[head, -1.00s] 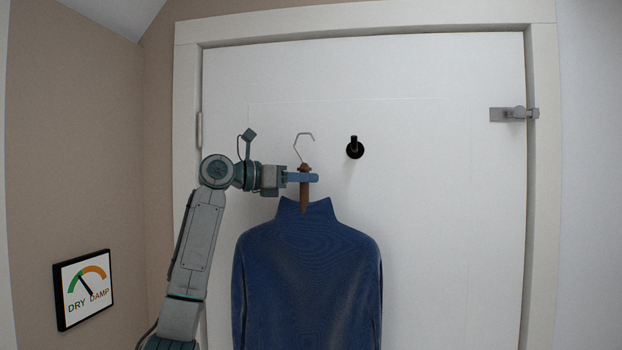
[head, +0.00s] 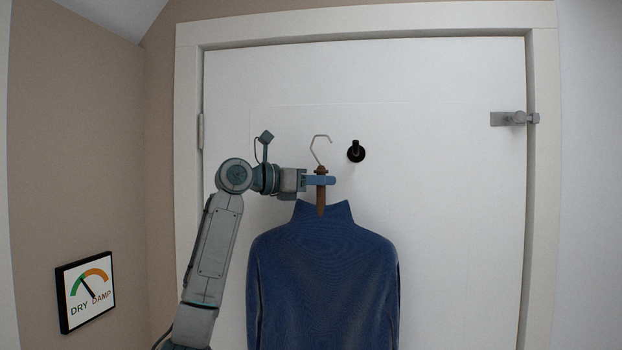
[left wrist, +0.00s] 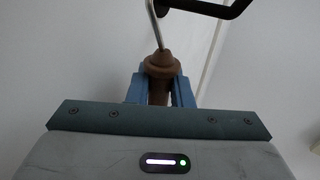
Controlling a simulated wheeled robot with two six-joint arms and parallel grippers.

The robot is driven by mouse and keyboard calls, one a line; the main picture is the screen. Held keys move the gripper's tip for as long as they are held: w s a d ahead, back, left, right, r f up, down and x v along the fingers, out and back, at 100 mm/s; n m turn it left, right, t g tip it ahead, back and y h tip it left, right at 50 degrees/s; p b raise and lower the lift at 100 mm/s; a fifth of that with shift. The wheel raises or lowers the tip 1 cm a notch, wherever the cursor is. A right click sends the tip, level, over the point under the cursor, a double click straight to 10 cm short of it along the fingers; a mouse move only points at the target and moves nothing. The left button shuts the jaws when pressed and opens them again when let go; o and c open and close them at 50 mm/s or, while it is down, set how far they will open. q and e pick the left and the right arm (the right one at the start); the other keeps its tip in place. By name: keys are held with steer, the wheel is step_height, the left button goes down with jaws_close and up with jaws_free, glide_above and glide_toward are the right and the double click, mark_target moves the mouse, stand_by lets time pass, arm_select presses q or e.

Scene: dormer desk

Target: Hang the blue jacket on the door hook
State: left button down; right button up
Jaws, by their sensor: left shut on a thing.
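The blue jacket (head: 325,270) hangs upright from a hanger with a brown wooden neck (head: 321,200) and a thin metal hook (head: 318,150). My left gripper (head: 320,181) is shut on the hanger neck, just above the collar. The left wrist view shows the neck (left wrist: 161,68) between the blue fingers, with the metal hook rising from it. The black door hook (head: 356,151) is on the white door, a short way right of the hanger's metal hook and at about its height, apart from it in the head view. My right gripper is not in view.
The white door (head: 440,220) is shut in its frame, with a metal latch (head: 515,118) at its upper right. A dry/damp gauge (head: 86,291) hangs on the left wall. The door around the black hook is clear.

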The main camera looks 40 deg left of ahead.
mark_target(355, 207)
arm_select(q)
steer(key=shift+w+d+r+p, duration=0.1)
steer(key=shift+w+d+p, duration=0.35)
steer(key=shift+d, duration=0.4)
steer(key=shift+w+d+r+p, duration=0.1)
steer(key=shift+w+d+p, duration=0.2)
steer(key=shift+w+d, duration=0.4)
steer(key=shift+w+d+f+p, duration=0.1)
steer(key=shift+w+d+p, duration=0.25)
steer(key=shift+d, duration=0.35)
steer(key=shift+w+d+p, duration=0.25)
steer(key=shift+d+p, duration=0.1)
steer(key=shift+d, duration=0.3)
steer(key=shift+w+d+f+b, duration=0.15)
steer(key=shift+d+f+b, duration=0.1)
steer(key=shift+f, duration=0.15)
steer(key=shift+w+d+f+b, duration=0.1)
steer(key=shift+w+d+f, duration=0.1)
steer(key=shift+f, duration=0.15)
steer(key=shift+s+a+f+b, duration=0.1)
steer(key=shift+f+b, duration=0.3)
steer(key=shift+f, duration=0.15)
